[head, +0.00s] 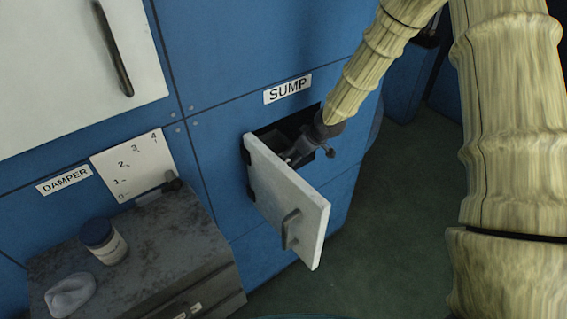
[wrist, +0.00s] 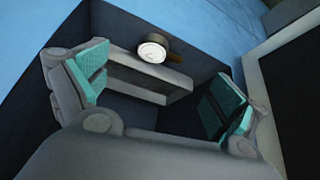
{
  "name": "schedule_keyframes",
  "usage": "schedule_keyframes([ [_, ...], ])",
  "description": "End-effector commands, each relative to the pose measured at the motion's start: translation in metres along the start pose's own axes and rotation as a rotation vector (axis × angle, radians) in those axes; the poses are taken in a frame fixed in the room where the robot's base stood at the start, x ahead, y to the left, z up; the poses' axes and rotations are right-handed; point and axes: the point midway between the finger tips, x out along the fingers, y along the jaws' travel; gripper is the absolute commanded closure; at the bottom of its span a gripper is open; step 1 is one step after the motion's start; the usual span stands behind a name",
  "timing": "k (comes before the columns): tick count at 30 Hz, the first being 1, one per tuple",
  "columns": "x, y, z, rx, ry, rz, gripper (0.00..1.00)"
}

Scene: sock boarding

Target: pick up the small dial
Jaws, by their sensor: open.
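The small dial (wrist: 152,50) has a round pale face and a dark rim. In the wrist view it sits on a grey ledge (wrist: 128,76) inside the recess. My gripper (wrist: 156,90) is open, with one teal-padded finger at the left and one at the right. The dial shows beyond and between the fingers, apart from both. In the head view my gripper (head: 298,153) reaches into the opening under the SUMP label (head: 287,89). The dial is hidden there by the door and my arm.
The white sump door (head: 285,200) stands swung open in front of the opening. A grey cabinet (head: 150,245) at the lower left holds a blue-lidded jar (head: 103,241) and a crumpled grey cloth-like lump (head: 70,295). Green floor (head: 400,200) is clear at the right.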

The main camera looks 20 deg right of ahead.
Motion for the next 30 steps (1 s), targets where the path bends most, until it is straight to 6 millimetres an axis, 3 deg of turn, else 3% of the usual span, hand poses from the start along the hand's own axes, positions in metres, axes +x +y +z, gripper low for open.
schedule_keyframes([
  [7,0.026,-0.001,-0.001,-0.002,-0.002,-0.001,0.04],
  [20,0.045,-0.004,-0.005,-0.004,-0.001,-0.003,0.04],
  [30,0.077,-0.005,-0.008,-0.003,-0.001,-0.002,0.04],
])
